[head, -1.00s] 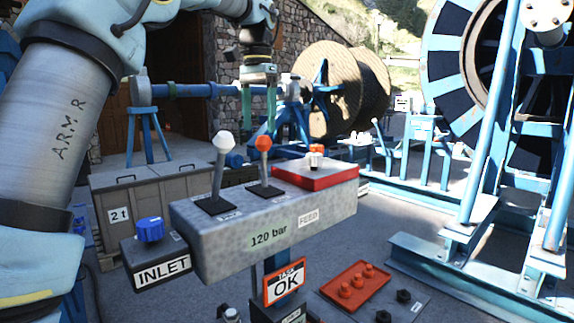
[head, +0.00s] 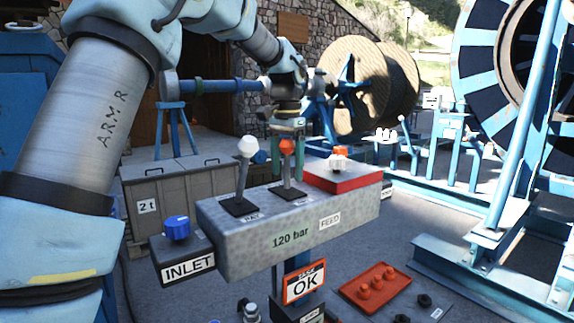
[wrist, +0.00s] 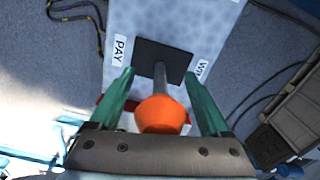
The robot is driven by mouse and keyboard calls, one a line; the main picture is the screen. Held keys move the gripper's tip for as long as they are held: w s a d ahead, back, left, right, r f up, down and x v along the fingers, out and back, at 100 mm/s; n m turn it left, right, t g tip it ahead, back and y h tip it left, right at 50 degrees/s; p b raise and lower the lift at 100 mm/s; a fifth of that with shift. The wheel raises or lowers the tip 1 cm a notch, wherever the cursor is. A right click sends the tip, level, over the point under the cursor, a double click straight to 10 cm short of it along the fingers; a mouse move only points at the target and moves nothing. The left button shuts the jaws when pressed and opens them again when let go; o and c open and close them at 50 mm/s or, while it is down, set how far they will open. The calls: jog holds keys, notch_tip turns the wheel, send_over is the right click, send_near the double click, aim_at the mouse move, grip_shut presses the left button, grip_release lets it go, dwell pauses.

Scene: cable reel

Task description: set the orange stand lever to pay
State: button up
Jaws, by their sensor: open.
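The orange-knobbed lever (head: 287,148) stands on the grey control stand (head: 300,240), on a black plate. It looks close to upright in the head view. In the wrist view the orange knob (wrist: 161,114) lies between the two green fingers of my gripper (wrist: 161,100). My gripper (head: 287,155) is open around the lever, with a finger on each side and gaps to the knob. The PAY label (wrist: 120,50) is left of the lever's plate in the wrist view, and a partly hidden second label starting "WI" (wrist: 201,70) is on the right.
A white-knobbed lever (head: 245,148) stands just left of the orange one. A red box with an orange-and-white knob (head: 342,177) sits at the right on the stand. The INLET box with a blue knob (head: 177,227) is at the left. A red tray (head: 375,288) lies below.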

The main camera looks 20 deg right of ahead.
grip_shut()
dwell(0.7)
dwell(0.3)
